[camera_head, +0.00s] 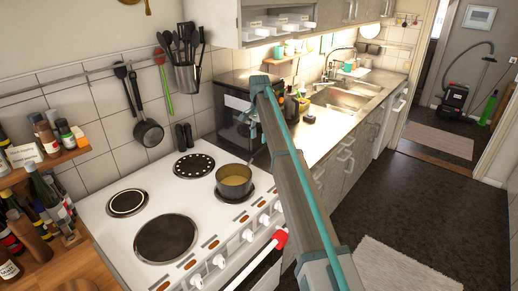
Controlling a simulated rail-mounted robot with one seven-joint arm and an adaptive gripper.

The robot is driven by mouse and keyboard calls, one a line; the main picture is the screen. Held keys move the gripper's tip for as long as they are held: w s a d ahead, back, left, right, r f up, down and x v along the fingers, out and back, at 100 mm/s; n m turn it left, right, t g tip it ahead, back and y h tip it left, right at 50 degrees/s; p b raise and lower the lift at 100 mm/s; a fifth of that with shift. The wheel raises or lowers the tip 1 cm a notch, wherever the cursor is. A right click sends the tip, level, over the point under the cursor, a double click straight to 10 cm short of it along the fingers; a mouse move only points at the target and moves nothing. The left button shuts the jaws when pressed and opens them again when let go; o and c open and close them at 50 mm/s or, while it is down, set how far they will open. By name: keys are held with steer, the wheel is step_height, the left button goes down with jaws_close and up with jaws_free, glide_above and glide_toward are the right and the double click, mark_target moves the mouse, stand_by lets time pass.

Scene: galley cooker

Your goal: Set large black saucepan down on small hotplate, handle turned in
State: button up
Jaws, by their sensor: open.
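A dark saucepan (234,181) with a yellowish inside stands upright on the front right hotplate of the white cooker. Its handle points up and right in the picture, towards my arm. A smaller black pan (148,133) hangs on the tiled wall behind the cooker. I cannot tell for sure which pan is the large black saucepan. The other hotplates are bare: a large dark one (165,239) at the front, a small ringed one (127,203) at the left, and a dotted one (194,166) at the back.
Cooker knobs (247,235) and a red item (280,238) line the cooker's front edge. A black oven (236,118) stands on the counter behind my arm. Bottles (48,194) crowd the left side. A utensil holder (186,78) hangs on the wall.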

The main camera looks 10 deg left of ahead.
steer(key=shift+r+b, duration=0.35)
steer(key=shift+r, duration=1.8)
steer(key=shift+r, duration=0.1)
